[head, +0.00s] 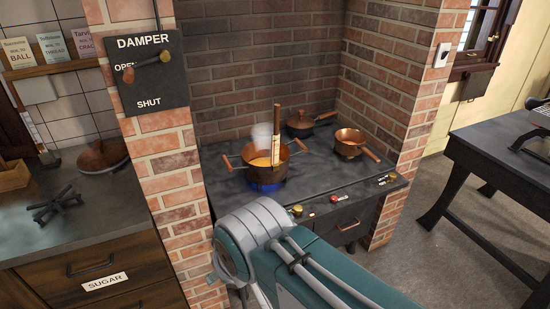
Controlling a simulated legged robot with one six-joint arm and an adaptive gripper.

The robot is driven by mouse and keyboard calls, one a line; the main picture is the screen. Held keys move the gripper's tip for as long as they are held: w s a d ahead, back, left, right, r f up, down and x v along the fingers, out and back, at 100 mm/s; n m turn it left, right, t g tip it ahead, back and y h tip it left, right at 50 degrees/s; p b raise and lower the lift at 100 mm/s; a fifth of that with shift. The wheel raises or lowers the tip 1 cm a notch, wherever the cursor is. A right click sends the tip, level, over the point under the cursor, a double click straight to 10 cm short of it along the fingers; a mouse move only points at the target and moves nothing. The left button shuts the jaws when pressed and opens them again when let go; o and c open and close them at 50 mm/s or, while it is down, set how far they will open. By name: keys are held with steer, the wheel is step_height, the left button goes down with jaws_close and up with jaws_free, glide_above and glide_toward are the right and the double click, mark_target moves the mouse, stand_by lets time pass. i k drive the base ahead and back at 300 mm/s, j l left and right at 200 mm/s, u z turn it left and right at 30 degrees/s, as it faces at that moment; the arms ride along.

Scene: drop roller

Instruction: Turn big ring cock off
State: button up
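A copper pot (264,168) with wooden side handles sits on the stove (225,190), with steam above it and a thermometer-like stick standing in its yellow contents. A blue flame (264,187) burns under this pot. Along the stove's front edge are a brass knob (297,210) at the left, a red knob (335,199) in the middle and a small brass knob (392,176) at the right. The labels are too small to read, so I cannot tell for sure which is the big ring cock. My teal and grey arm reaches up in front of the stove; my gripper does not show.
A smaller copper pan (350,143) and a dark lidded pot (299,124) stand at the back and right of the stove. Brick pillars flank it. A damper plate (150,72) hangs left. A counter (75,215) is left and a dark table (500,140) right.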

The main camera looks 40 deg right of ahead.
mark_target(297, 210)
steer(key=z, duration=1.6)
steer(key=i+l, duration=0.1)
steer(key=i, duration=0.7)
